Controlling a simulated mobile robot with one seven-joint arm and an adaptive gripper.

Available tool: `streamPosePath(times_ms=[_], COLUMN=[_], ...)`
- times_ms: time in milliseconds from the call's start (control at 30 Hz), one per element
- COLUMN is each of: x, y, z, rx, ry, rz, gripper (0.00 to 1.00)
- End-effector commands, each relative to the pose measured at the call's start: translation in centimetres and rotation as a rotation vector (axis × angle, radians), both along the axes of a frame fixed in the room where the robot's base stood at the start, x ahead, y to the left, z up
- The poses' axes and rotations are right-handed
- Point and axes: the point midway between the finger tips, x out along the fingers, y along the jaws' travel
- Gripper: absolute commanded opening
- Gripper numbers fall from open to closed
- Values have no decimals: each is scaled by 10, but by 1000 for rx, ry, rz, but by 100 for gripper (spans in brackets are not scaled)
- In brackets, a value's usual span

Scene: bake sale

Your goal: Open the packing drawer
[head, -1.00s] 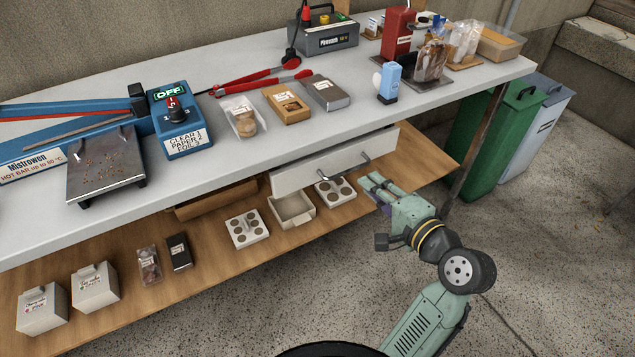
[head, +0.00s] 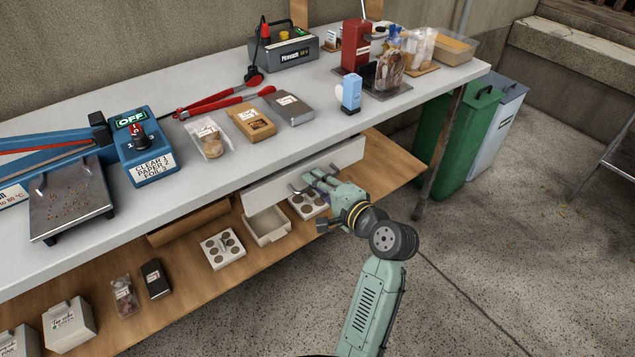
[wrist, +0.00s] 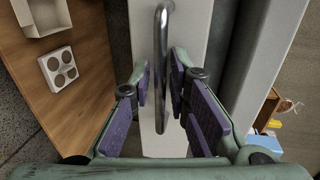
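The packing drawer's pale front (head: 262,190) hangs under the tabletop, and no drawer interior shows. Its metal bar handle (head: 296,188) is partly hidden behind my gripper (head: 315,177) in the head view. In the wrist view, the handle (wrist: 161,45) runs lengthwise from the top edge down between the two fingers of my gripper (wrist: 160,84). The purple-padded fingers are open, one on each side of the bar, with gaps visible. The drawer front (wrist: 195,35) lies beyond the bar.
The wooden lower shelf (head: 390,172) carries a white open box (head: 268,228), trays with round cups (head: 223,247) and lidded boxes (head: 70,325). The tabletop (head: 215,85) overhangs the drawer. A table leg (head: 437,155) and a green bin (head: 462,140) stand to the right.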

Motion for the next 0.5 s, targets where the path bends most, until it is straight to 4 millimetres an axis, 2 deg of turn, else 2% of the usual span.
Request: streamPosePath(times_ms=[133,400,500], x=[0,0,0], y=[0,0,0], z=[0,0,0], rx=[0,1,1], ry=[0,-1,-1], rz=[0,0,0], gripper=[16,0,0])
